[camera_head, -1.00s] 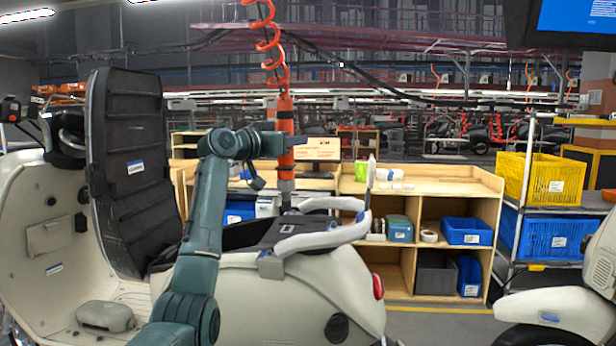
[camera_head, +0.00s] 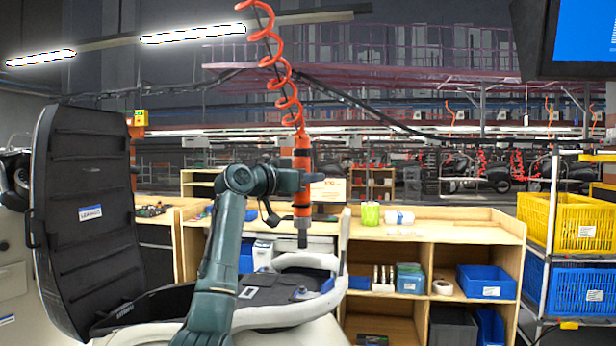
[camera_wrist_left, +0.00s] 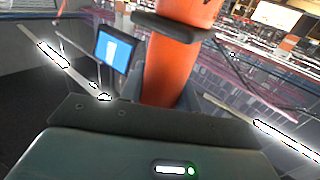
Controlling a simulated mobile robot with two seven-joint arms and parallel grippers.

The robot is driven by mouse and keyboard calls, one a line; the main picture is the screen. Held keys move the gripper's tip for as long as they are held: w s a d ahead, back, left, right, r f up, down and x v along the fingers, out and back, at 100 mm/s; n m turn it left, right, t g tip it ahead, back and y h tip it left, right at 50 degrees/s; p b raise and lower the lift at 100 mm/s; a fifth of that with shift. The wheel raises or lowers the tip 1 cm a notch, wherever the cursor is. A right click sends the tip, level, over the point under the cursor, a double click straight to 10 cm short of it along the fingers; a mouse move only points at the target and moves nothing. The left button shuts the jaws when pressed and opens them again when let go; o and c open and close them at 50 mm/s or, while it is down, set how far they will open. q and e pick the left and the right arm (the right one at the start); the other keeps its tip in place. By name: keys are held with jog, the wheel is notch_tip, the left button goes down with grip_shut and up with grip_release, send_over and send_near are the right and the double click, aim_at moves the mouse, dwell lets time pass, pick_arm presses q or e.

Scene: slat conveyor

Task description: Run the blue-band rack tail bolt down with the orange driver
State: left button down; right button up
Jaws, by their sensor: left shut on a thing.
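My left gripper (camera_head: 300,182) is shut on the orange driver (camera_head: 301,155), which hangs upright from a coiled orange hose. The driver's grey nose points down over the scooter's tail, apparently above the rack, with a visible gap in the picture. The orange driver body (camera_wrist_left: 172,68) also fills the middle of the left wrist view, between the jaws. The pale tail rack (camera_head: 272,314) curves around the dark rear deck. A small blue band (camera_head: 327,284) shows on its right side. I cannot make out the tail bolt. My right gripper is out of view.
The raised black seat (camera_head: 85,215) stands at left. Behind the scooter is a wooden shelf bench (camera_head: 455,228) with blue bins. A yellow crate (camera_head: 570,222) sits on a rack at right. A monitor (camera_head: 580,35) hangs at upper right.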

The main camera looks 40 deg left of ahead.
aim_at(307, 222)
pick_arm(q)
jog(key=shift+s+f, duration=0.1)
jog(key=shift+f, duration=3.1)
jog(key=shift+f+b, duration=0.65)
jog(key=shift+f, duration=0.15)
jog(key=shift+f+b, duration=0.3)
jog(key=shift+f, duration=0.1)
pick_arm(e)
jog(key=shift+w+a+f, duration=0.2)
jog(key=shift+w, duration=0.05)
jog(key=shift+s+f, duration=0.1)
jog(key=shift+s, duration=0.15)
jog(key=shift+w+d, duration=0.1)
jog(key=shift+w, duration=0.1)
pick_arm(q)
jog(key=shift+f+b, duration=0.45)
jog(key=shift+f, duration=0.15)
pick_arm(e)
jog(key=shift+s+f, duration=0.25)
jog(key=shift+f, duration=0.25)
pick_arm(q)
jog(key=shift+f, duration=0.25)
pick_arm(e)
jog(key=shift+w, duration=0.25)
